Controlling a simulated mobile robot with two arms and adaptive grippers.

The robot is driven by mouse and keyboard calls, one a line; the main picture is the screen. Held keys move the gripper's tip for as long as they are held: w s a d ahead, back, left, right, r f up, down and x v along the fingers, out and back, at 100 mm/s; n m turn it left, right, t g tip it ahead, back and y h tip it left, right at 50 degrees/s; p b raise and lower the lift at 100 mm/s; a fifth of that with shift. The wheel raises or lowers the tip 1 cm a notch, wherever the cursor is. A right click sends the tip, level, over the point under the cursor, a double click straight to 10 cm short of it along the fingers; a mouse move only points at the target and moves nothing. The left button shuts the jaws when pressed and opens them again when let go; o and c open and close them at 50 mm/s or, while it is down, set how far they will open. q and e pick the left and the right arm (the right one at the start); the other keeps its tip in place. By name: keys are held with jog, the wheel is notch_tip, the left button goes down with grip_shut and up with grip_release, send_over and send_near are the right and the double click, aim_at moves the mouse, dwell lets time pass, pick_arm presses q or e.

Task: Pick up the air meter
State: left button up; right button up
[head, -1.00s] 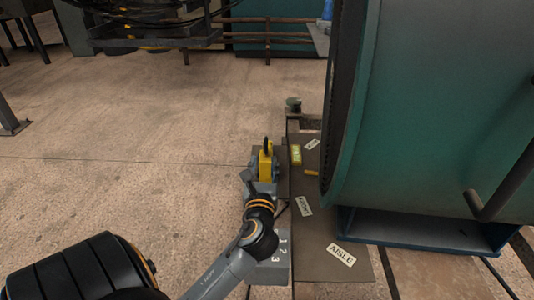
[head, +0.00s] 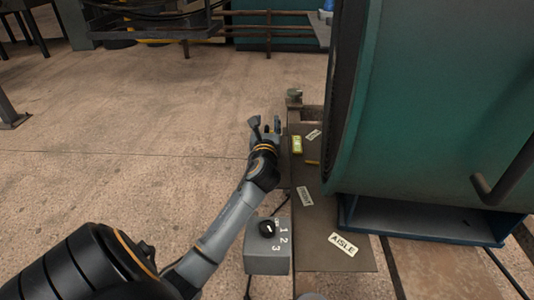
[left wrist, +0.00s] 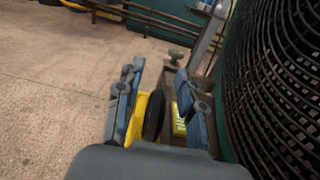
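I take the small yellow-green box with dark markings (head: 297,145) to be the air meter. It lies on the long brown board, near its left edge, in the head view. It also shows in the left wrist view (left wrist: 179,119), partly behind the right finger. My left gripper (head: 266,127) is just left of and beyond it, fingers spread. In the left wrist view the gripper (left wrist: 158,100) frames a yellow piece (left wrist: 137,118) and a black rounded part (left wrist: 155,114); I cannot tell whether the fingers touch them. My right gripper is out of view.
The large green drum (head: 430,110) stands close on the right. Labels, one reading AISLE (head: 342,245), lie on the brown board (head: 320,220). A grey box with a black knob and numbers (head: 267,258) sits beside the board.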

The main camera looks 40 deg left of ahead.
pick_arm(q)
jog(key=shift+w+a, duration=0.1)
jog(key=shift+w, duration=0.05)
grip_shut()
jog(key=shift+r, duration=0.2)
dwell(0.3)
